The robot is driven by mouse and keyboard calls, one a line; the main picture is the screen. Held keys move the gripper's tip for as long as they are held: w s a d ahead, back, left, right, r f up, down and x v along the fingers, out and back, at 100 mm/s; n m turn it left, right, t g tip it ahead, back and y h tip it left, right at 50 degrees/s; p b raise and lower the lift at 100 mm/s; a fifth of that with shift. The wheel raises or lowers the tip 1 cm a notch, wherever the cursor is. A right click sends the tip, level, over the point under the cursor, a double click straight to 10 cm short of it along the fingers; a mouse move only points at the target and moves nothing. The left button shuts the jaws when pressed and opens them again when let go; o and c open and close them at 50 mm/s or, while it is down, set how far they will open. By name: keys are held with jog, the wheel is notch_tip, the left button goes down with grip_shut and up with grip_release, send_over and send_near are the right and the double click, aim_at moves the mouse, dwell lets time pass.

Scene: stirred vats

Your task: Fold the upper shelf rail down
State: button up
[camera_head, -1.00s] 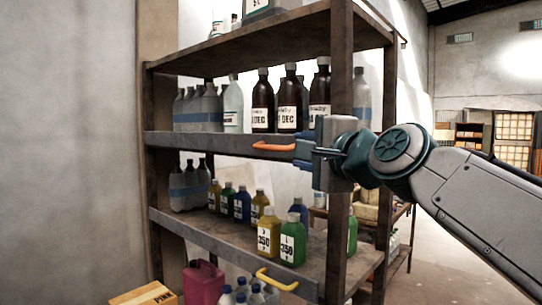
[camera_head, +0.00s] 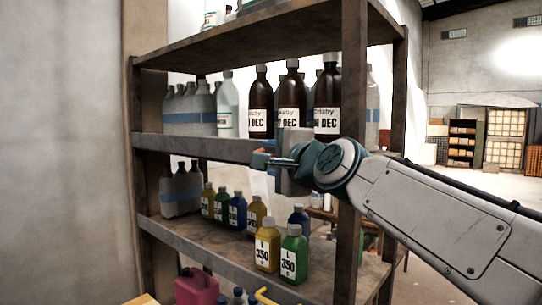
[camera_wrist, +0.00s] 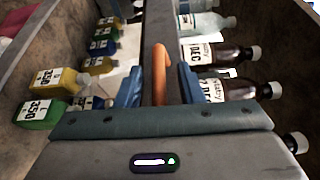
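The upper shelf rail (camera_head: 195,147) is a grey bar along the front of the middle board, standing up before the bottles. Its orange handle (camera_wrist: 160,72) shows clearly in the wrist view; in the head view my gripper hides most of it. My gripper (camera_head: 272,158) is at the handle, in front of the rail. In the wrist view its two blue fingers (camera_wrist: 160,92) stand on either side of the handle, with gaps visible on both sides. It is open.
Brown bottles (camera_head: 292,105) and clear bottles stand behind the upper rail. Green (camera_head: 294,255) and yellow bottles stand on the board below, behind a lower rail (camera_head: 215,262) with a yellow handle (camera_head: 264,297). A rusty post (camera_head: 352,120) stands beside my arm.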

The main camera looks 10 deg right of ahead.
grip_shut()
jog(key=shift+f+b, duration=0.15)
jog(key=shift+b, duration=0.25)
notch_tip(320, 180, down, 6)
jog(key=n+t+y+b, duration=0.2)
jog(key=n+y+b, duration=0.5)
jog(key=n+b, duration=1.1)
jog(key=shift+w+d+f+n+b, duration=0.2)
jog(key=shift+n+b, duration=0.2)
jog(key=shift+b, duration=2)
jog(key=shift+y, duration=0.3)
